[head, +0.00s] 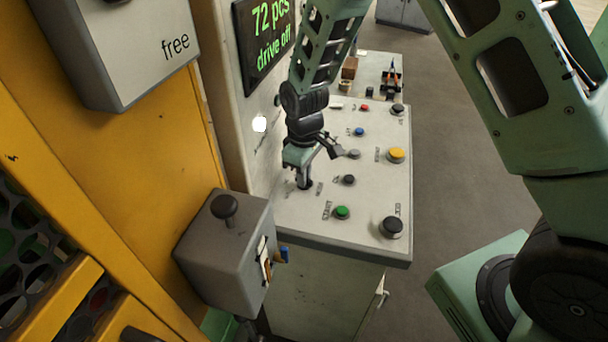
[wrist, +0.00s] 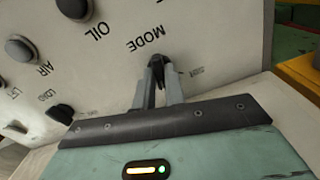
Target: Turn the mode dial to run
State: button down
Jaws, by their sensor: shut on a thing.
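The mode dial (wrist: 155,63) is a small dark knob on the pale console panel, beside the printed word MODE in the wrist view. My gripper (wrist: 157,80) is shut on it, with one grey finger on each side. In the head view my gripper (head: 303,182) points down at the near left part of the console top (head: 270,205), and it hides most of the dial. A small label lies to the right of the dial in the wrist view; its text is too small to read. I cannot tell which position the dial points to.
Close by are a green button (head: 342,212), a large black knob (head: 391,227), a yellow button (head: 396,155) and a blue button (head: 359,132). A grey box with a lever (head: 225,210) stands at the near left. A display (head: 268,40) reads "72 pcs drive off".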

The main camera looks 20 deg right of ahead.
jog(key=m, duration=0.6)
jog(key=shift+w, duration=0.1)
jog(key=shift+m, duration=0.3)
dwell(0.3)
jog(key=c, duration=1.5)
grip_release()
jog(key=shift+o, duration=0.2)
notch_tip(320, 180, up, 18)
jog(key=b, duration=0.3)
jog(key=shift+f, duration=0.25)
jog(key=s+a+f+n, duration=0.1)
jog(key=s+a+n, duration=0.1)
jog(key=s, duration=1.1)
jog(key=s+a+f+n, duration=0.2)
jog(key=s+a+n, duration=0.1)
jog(key=s, duration=1.1)
jog(key=shift+a+n+y, duration=0.25)
jog(key=shift+n+y, duration=0.05)
jog(key=shift+n, duration=0.3)
